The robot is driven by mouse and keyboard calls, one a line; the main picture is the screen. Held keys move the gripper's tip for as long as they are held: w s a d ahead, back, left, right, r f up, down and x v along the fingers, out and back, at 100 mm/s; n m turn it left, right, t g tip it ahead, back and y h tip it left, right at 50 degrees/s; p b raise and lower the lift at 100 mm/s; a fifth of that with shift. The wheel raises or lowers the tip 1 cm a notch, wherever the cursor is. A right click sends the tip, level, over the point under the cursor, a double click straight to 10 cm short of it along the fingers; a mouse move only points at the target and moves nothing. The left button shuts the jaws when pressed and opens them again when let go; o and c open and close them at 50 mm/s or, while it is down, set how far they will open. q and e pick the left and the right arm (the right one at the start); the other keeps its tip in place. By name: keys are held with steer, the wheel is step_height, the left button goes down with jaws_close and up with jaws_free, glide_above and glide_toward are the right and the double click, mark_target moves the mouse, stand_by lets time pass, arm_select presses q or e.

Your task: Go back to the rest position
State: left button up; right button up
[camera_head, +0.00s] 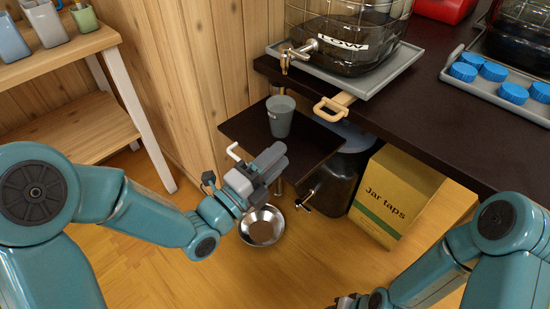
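My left gripper (272,160) is in front of the low dark shelf, above a shiny metal bowl (262,226) on the floor. Its two grey fingers lie side by side with no clear gap, and I see nothing between them. A white bent rod (234,153) shows beside it. My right arm comes in at the lower right. Only a dark bit of its end (346,301) shows at the bottom edge, so its fingers are hidden. A grey cup (280,116) stands upright on the low shelf (316,150), apart from the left gripper.
A tapped jar (345,40) stands on a grey tray (378,78) on the dark counter (430,105). Blue lids (513,93) lie on a right-hand tray. A "Jar taps" box (395,196) and dark jar (333,185) stand below. A wooden rack (72,128) holds cups at left.

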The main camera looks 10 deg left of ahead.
stand_by(0.7)
arm_select(q)
steer(key=s+a+f+n+g+y, duration=0.2)
steer(key=f+n, duration=0.2)
steer(key=f, duration=0.5)
steer(key=s+a+f+n+g+y, duration=0.1)
steer(key=a+f+n+g+y, duration=0.2)
steer(key=f, duration=0.6)
steer(key=s+a+f+n+g+y, duration=0.15)
steer(key=f+n, duration=0.35)
steer(key=f, duration=0.5)
steer(key=s+f+n+g+y, duration=0.1)
steer(key=s+f+n+g, duration=0.35)
steer(key=s+n, duration=0.3)
steer(key=s+f+n+g, duration=0.4)
steer(key=s+n+g, duration=0.1)
steer(key=s+n, duration=0.25)
step_height(320, 180, up, 31)
steer(key=p, duration=3.1)
steer(key=shift+s+d, duration=0.3)
steer(key=shift+d, duration=0.1)
